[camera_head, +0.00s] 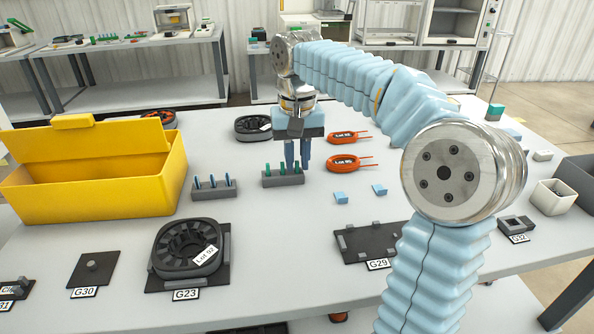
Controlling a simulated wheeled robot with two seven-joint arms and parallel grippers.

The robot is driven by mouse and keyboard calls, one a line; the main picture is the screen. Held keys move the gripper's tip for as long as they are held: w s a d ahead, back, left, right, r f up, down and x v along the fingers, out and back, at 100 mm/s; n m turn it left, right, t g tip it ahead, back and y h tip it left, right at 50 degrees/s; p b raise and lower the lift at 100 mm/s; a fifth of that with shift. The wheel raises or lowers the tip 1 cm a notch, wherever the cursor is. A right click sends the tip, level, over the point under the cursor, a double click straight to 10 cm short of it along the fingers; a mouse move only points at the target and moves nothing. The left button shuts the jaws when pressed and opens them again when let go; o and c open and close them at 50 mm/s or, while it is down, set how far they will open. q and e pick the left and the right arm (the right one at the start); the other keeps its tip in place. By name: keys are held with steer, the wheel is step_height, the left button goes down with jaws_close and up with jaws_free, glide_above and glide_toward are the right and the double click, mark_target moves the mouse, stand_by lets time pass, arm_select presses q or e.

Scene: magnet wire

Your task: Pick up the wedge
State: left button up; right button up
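My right gripper (298,163) points straight down at the grey rack (283,179) that holds green upright pieces, probably wedges. Its two blue fingers are apart with a narrow gap. The rightmost green piece (296,168) shows between or just in front of the fingertips; I cannot tell whether they touch it. The other green pieces stand upright in the rack to its left. A second grey rack (214,190) to the left holds similar blue upright pieces. My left gripper is out of view.
A yellow open bin (100,200) stands at the left. A black ring labelled Lot 92 (188,245) sits on plate G23. Orange coils (348,163) lie right of the gripper, light blue blocks (340,198) nearer. An empty black plate (366,243) lies in front.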

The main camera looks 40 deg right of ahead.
jaws_close()
steer(key=shift+r, duration=0.1)
